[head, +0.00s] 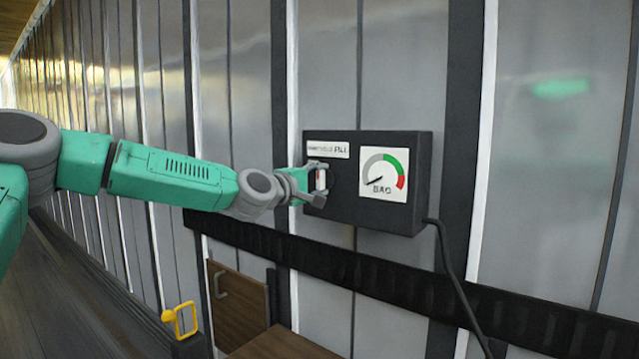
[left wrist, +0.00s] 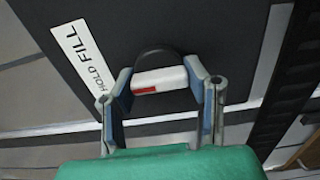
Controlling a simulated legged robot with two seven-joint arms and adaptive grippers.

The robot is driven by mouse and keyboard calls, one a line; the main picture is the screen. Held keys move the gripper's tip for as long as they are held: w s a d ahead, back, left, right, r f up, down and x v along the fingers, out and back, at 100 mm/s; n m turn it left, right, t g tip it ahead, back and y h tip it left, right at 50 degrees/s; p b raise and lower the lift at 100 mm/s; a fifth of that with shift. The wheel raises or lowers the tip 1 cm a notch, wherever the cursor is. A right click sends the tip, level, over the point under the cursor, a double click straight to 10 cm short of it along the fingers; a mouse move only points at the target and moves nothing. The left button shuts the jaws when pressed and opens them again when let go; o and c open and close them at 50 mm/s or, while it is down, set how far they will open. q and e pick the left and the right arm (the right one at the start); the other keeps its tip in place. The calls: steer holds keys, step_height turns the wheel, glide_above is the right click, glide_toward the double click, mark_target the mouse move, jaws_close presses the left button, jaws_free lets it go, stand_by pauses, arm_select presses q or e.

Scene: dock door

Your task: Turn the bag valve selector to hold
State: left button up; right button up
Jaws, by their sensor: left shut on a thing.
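The bag valve box (head: 340,210) is a dark box on the wall in the head view, with a white label (head: 328,150) at its upper left. In the left wrist view the label (left wrist: 82,55) reads HOLD and FILL. The selector (left wrist: 172,77) is a white bar with a red mark, in front of a dark round base. My left gripper (head: 316,184) is at the box below the label. In the left wrist view its two fingers (left wrist: 160,92) are shut on the selector, one at each end. My right gripper is not in view.
A white gauge (head: 383,173) marked BAG has green and red bands, and its needle points lower left. A black cable (head: 450,270) hangs from the box's right side. A dark rail (head: 370,272) runs below. A yellow handle (head: 184,319) and a brown wooden panel (head: 238,305) are lower left.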

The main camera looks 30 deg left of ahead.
arm_select(q)
steer(key=shift+d+f, duration=0.15)
steer(key=shift+f, duration=0.35)
steer(key=o, duration=1.2)
steer(key=shift+r, duration=0.15)
steer(key=shift+r, duration=0.1)
steer(key=shift+s, duration=0.1)
steer(key=shift+s, duration=0.25)
steer(key=shift+s+a, duration=0.15)
steer(key=shift+s, duration=1.7)
steer(key=shift+s+a, duration=0.2)
steer(key=shift+s, duration=1.7)
steer(key=shift+s+a, duration=0.15)
steer(key=shift+s, duration=1.7)
